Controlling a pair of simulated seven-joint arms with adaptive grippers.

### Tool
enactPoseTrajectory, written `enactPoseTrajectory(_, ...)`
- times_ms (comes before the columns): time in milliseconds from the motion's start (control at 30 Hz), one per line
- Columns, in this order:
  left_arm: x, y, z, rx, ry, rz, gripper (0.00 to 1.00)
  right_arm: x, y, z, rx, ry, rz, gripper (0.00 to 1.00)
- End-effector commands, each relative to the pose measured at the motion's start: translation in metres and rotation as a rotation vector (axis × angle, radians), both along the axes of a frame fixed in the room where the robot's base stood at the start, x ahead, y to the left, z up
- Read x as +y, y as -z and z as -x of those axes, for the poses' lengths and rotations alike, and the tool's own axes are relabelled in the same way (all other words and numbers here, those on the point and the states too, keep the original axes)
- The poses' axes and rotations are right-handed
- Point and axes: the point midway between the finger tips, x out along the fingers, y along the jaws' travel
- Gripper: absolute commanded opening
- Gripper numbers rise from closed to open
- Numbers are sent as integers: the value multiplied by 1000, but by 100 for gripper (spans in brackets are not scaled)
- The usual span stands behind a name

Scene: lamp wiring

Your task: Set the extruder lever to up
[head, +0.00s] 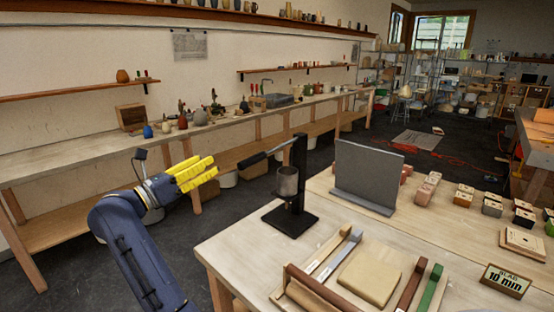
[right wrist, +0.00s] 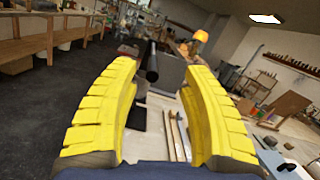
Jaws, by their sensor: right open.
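The extruder is a black stand with a flat base (head: 290,219) and a grey cylinder (head: 288,182), near the left corner of the light wooden table. Its black lever (head: 265,155) runs from the post top out to the left, its free end lower than its post end. My right gripper (head: 214,167), with yellow fingers, is open and empty just left of the lever's free end, apart from it. In the right wrist view the lever (right wrist: 152,66) points towards the camera, in the gap between the open fingers (right wrist: 162,68). My left gripper is not in view.
A grey upright plate (head: 367,173) stands right of the extruder. Wooden strips (head: 333,255), a beige slab (head: 370,276) and a "SLAB 10 min" sign (head: 506,281) lie or stand nearer the front. A long workbench (head: 90,156) runs along the wall. Air around the lever looks clear.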

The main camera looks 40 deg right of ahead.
Motion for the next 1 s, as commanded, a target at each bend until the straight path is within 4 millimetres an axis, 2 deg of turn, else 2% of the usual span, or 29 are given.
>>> enactPoseTrajectory(100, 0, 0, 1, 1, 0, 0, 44, -3, 20, 2, -38, -3, -105, 46)
enactPoseTrajectory(200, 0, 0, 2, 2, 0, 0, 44, -4, 31, 3, -53, -1, -156, 46)
enactPoseTrajectory(467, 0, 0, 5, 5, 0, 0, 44, -19, 37, 1, -61, 5, -182, 46)
enactPoseTrajectory(1000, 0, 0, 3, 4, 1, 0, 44, -114, 37, -13, -60, 6, -178, 46)
